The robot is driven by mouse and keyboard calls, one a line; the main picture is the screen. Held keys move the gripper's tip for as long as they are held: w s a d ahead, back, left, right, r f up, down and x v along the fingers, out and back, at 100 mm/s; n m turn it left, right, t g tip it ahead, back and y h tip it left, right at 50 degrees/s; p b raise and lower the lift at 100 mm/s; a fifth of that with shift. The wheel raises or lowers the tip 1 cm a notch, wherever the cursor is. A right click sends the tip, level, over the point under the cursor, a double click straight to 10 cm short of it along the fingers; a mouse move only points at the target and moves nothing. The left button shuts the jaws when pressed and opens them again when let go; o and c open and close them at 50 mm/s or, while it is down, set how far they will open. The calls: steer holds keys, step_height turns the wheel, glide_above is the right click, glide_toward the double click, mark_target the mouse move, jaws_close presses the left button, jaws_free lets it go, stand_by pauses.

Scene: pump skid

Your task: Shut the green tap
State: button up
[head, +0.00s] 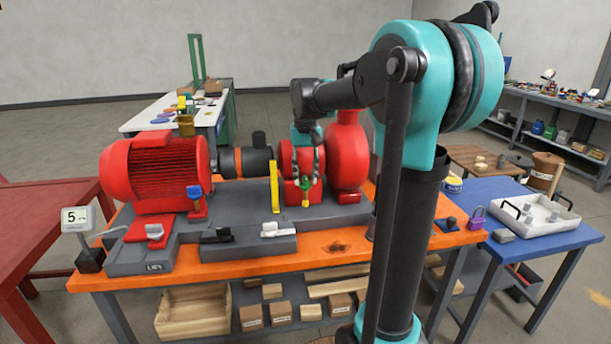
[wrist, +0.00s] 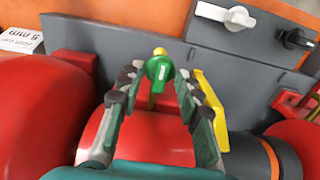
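The green tap (head: 306,186) is on the front of the red pump, with a yellow part just below it. In the wrist view the green tap (wrist: 158,70) has a pale mark on its handle and sits on a thin yellowish stem. My gripper (head: 305,176) reaches down over the pump to the tap. In the wrist view my gripper (wrist: 155,92) is open, with one finger on each side of the tap and visible gaps between. The tap lies near the fingertip line; I cannot tell the exact depth.
A yellow lever (wrist: 210,108) stands close beside one finger; it also shows in the head view (head: 274,187). A white handle (head: 280,230) and a black handle (head: 217,235) are on the grey base. A blue tap (head: 194,193) is by the red motor (head: 158,172).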

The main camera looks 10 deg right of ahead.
steer(key=shift+c, duration=0.4)
jaws_close()
steer(key=shift+m, duration=0.4)
steer(key=m, duration=1.3)
steer(key=shift+m, duration=2)
